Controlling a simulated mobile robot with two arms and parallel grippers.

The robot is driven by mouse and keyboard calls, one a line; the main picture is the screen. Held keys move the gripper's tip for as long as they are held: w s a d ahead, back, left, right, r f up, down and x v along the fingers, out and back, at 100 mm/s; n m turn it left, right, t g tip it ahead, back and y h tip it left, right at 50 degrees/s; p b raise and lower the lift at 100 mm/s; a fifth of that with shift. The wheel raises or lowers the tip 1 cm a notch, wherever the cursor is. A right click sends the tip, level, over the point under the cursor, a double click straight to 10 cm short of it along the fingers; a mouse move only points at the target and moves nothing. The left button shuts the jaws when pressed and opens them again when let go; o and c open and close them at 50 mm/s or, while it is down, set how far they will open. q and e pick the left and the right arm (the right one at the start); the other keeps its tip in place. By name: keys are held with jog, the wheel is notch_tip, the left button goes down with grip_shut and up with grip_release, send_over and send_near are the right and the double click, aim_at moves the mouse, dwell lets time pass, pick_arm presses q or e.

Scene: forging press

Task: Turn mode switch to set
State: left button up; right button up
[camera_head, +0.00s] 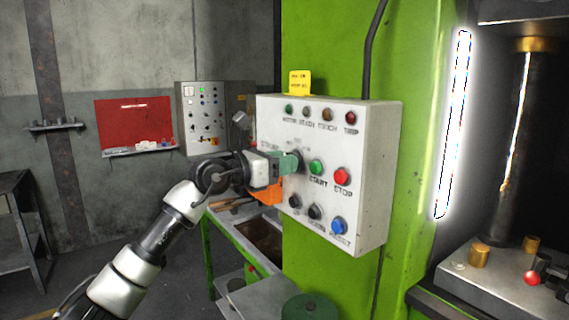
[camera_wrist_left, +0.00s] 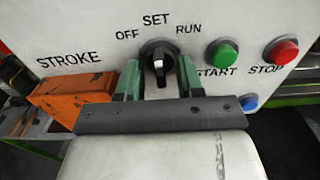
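The mode switch is a black rotary knob (camera_wrist_left: 158,62) on the white control panel (camera_wrist_left: 100,25), with OFF, SET and RUN printed around it. Its light pointer mark stands about upright, towards SET, in the left wrist view. My left gripper (camera_wrist_left: 160,78) has its green fingers on either side of the knob, with visible gaps to it, so it is open. In the head view my left gripper (camera_head: 290,163) is at the panel's front face and partly hides the switch (camera_head: 298,160). My right gripper is not in view.
Right of the switch are the green START button (camera_head: 316,167) and red STOP button (camera_head: 342,176). Below are black knobs (camera_head: 315,212) and a blue button (camera_head: 339,226). An orange block (camera_wrist_left: 75,92) sits close left of the fingers, below STROKE.

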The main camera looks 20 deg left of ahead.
pick_arm(q)
jog(key=b+v, duration=0.3)
jog(key=v, duration=0.7)
jog(key=shift+b, duration=0.35)
